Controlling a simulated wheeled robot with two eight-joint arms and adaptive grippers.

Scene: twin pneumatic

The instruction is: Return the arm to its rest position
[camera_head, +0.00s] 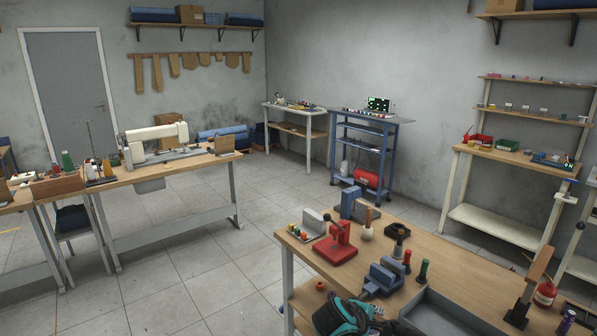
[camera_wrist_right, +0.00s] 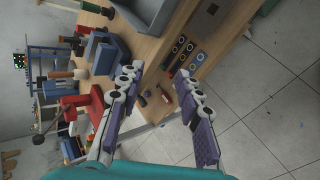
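My right gripper (camera_wrist_right: 156,75) shows in the right wrist view. Its two purple-and-white fingers stand apart, with nothing held between them. The fingers are in front of the wooden workbench (camera_wrist_right: 150,50), seen at a tilt. In the head view a teal and black shape (camera_head: 343,317) at the bottom edge looks like part of my right arm, at the near side of the workbench (camera_head: 455,262). Its fingers cannot be made out there. My left arm and left gripper are not in view.
On the bench stand a red press (camera_head: 337,243), a blue vise (camera_head: 384,277), a grey tray (camera_head: 450,318) and an upright wooden-topped tool (camera_head: 530,285). A sewing bench (camera_head: 170,172) is at the left. The tiled floor between (camera_head: 200,270) is clear.

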